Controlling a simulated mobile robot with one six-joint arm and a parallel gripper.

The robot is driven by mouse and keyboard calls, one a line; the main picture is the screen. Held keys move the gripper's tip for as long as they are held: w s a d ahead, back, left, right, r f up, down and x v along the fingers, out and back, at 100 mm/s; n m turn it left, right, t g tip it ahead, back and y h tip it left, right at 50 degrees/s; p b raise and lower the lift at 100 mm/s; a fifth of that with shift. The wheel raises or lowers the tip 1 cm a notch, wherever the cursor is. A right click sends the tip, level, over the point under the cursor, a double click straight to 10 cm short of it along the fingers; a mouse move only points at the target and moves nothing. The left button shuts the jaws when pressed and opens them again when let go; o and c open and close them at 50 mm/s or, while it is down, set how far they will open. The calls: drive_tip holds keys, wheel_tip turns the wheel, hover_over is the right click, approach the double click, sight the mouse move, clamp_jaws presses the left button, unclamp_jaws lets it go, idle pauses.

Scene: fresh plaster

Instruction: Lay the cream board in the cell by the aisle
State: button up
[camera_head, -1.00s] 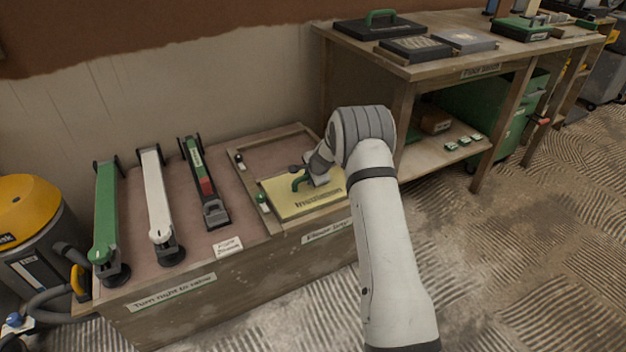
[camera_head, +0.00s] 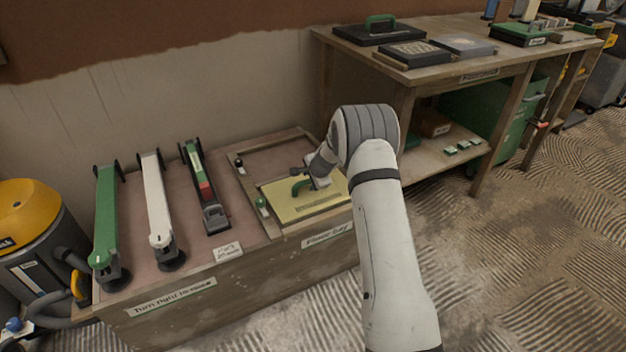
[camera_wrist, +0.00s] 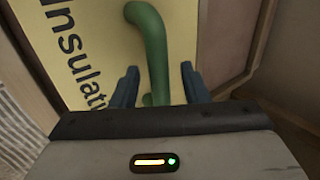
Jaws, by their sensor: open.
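The pale yellow, cream-like board (camera_head: 285,212) lies flat in the front part of a wood-edged bay (camera_head: 243,190) on the low bench. It has a green handle (camera_head: 299,187) and dark lettering, partly readable as "Insulat" in the wrist view (camera_wrist: 100,25). My gripper (camera_head: 318,182) is low over the board at its handle. In the wrist view, the open blue fingers (camera_wrist: 160,88) stand on either side of the green handle (camera_wrist: 155,50), with gaps showing. My wrist and forearm hide the board's right part. I cannot tell which cell is the one by the aisle.
Green (camera_head: 106,220), white (camera_head: 157,205) and dark red-green (camera_head: 205,188) long tools lie left of the bay. A yellow-topped vacuum (camera_head: 30,220) stands at far left. A taller bench (camera_head: 470,62) holds flat boards at right. Ridged floor (camera_head: 540,240) is open at right.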

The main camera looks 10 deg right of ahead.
drive_tip(key=s+a+r+n+g+p, duration=0.25)
drive_tip(key=s+r+n, duration=0.45)
drive_tip(key=s+r, duration=1.6)
drive_tip(key=s+d+n+g+h, duration=0.1)
drive_tip(key=s+n, duration=0.2)
drive_tip(key=s, duration=1)
drive_tip(key=s+d+r+n+g+h, duration=0.1)
drive_tip(key=s+n, duration=0.3)
drive_tip(key=s, duration=0.8)
drive_tip(key=shift+s+d+r+g+b, duration=0.15)
drive_tip(key=shift+s+d+g+b, duration=0.2)
drive_tip(key=shift+d, duration=0.45)
drive_tip(key=shift+s, duration=0.2)
drive_tip(key=shift+c, duration=0.5)
